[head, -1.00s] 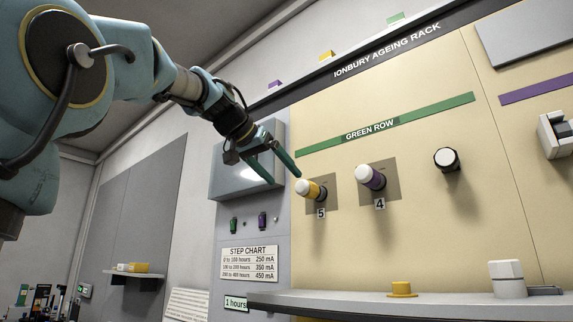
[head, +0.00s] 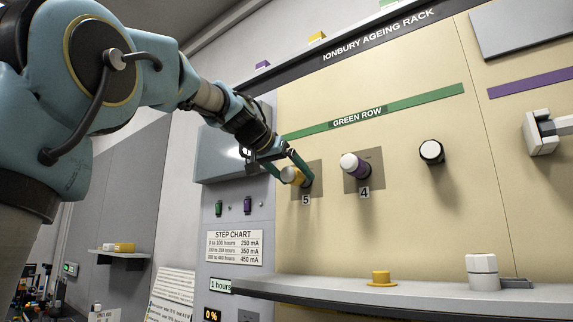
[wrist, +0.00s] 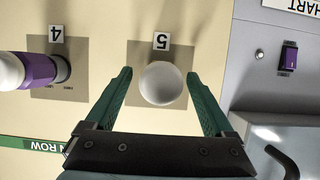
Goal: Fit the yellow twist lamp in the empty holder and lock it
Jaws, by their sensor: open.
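The yellow twist lamp (head: 291,176), with a white domed end, sticks out of the holder plate marked 5 (head: 314,190) on the cream panel. Its white dome (wrist: 162,83) faces the wrist camera and hides its yellow body there. My gripper (head: 293,178) is open, with one green finger on each side of the lamp. In the wrist view, the open gripper (wrist: 158,76) straddles the dome, with a gap visible on both sides. I cannot tell whether the lamp is locked.
A purple lamp (head: 355,166) stands out from plate 4 just to the right. A white-ended dark fitting (head: 432,151) is further right. A grey box (head: 222,155) is at left.

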